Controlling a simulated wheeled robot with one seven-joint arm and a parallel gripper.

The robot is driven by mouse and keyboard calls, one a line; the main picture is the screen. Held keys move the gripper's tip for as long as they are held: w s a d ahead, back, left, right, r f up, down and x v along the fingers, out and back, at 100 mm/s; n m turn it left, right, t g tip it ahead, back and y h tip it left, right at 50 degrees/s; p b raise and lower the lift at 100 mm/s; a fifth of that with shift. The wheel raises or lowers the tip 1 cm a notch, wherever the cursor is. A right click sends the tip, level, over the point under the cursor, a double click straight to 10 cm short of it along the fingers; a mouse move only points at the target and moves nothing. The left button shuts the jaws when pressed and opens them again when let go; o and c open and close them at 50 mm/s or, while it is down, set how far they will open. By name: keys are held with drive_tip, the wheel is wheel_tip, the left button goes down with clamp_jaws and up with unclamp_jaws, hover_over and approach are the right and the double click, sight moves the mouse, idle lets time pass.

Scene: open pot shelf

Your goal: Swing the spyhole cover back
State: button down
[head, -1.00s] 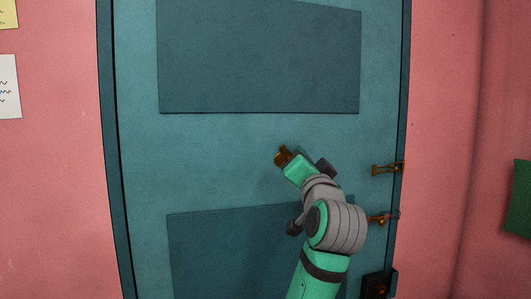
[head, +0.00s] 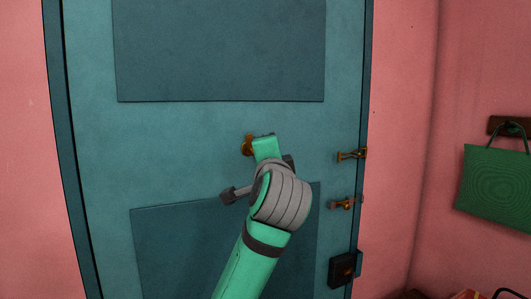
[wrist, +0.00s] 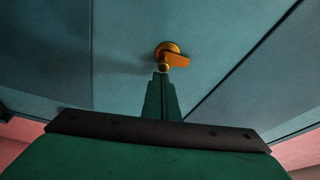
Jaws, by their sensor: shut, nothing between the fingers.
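The brass spyhole fitting (head: 247,145) is on the teal door (head: 90,130), between its two dark panels. In the wrist view it shows as a round brass plate (wrist: 164,47) with a flat cover (wrist: 179,60) lying across its lower right part. A small rounded brass end points down toward my fingers. My gripper (wrist: 160,76) is shut and empty, its tips just below the fitting in the wrist view. I cannot tell whether they touch it. In the head view my gripper's green end covers the fitting's right side, and the fingertips are mostly hidden.
A brass latch (head: 351,155), a smaller bolt (head: 343,204) and a dark lock box (head: 343,268) sit along the door's right edge. A green bag (head: 495,185) hangs on the pink wall at right. The door face around the fitting is flat and clear.

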drive_tip(key=w+d, duration=0.2)
drive_tip(key=d, duration=0.2)
drive_tip(key=s, duration=1)
drive_tip(key=shift+s+d, duration=0.15)
drive_tip(key=shift+s, duration=0.1)
